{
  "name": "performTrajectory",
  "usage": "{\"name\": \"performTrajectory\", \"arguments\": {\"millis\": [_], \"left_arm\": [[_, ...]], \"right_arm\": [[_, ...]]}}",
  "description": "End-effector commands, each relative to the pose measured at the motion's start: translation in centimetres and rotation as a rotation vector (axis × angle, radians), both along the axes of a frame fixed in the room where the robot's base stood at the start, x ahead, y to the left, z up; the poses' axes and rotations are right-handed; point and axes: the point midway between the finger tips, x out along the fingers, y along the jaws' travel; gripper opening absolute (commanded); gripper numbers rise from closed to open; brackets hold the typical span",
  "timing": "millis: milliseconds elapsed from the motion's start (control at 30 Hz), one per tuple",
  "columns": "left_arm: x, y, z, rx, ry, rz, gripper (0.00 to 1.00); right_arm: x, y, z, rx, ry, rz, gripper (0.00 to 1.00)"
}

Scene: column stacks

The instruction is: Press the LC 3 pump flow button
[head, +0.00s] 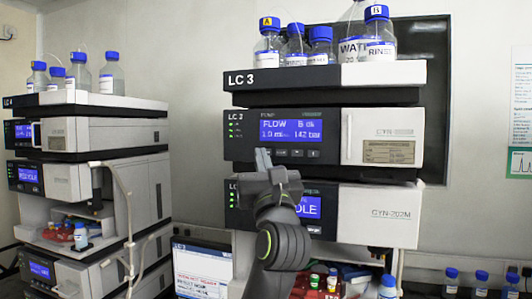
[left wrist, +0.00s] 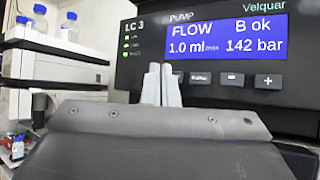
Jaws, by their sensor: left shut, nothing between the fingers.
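The LC 3 pump module (head: 330,130) is the upper dark-fronted unit of the middle stack. Its blue display (head: 290,127) reads FLOW 1.0 ml, B ok, 142 bar; the same display (left wrist: 226,37) fills the upper right of the left wrist view. Below it is a button row with a minus button (left wrist: 232,78) and a plus button (left wrist: 267,80). My left gripper (head: 263,155) is shut and empty, its fingertips (left wrist: 161,72) at the row's left end. They cover most of the leftmost button, whose label is hidden. I cannot tell whether they touch the panel.
Bottles with blue caps (head: 321,45) stand on the LC 3 top tray (head: 330,76). A second module (head: 376,213) sits below the pump, partly behind my left arm. Another instrument stack (head: 95,135) with tubing stands at left. More bottles (head: 482,284) are at lower right.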

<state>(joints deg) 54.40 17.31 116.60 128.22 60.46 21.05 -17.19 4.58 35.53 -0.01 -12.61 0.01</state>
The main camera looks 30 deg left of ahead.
Motion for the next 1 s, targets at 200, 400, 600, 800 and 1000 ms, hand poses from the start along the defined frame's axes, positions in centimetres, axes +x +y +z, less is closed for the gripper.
{"name": "performTrajectory", "arguments": {"millis": [200,400,600,800,1000], "left_arm": [[-2.0,-0.5,0.2,-0.001,-0.001,-0.003,0.0],[-3.8,-1.0,0.1,-0.001,-0.001,-0.002,0.0],[-4.7,-1.1,0.0,-0.001,-0.001,-0.001,0.0],[-4.7,-1.1,0.0,0.0,0.0,0.0,0.0],[-4.7,-1.1,0.0,0.0,0.0,0.0,0.0]], "right_arm": [[0.0,0.0,0.9,0.0,0.0,0.0,0.0],[0.0,0.0,1.5,0.0,0.0,0.0,0.0],[0.0,0.0,1.7,0.0,0.0,0.0,0.0],[0.0,0.0,1.7,0.0,0.0,0.0,0.0],[0.0,0.0,1.7,0.0,0.0,0.0,0.0]]}}
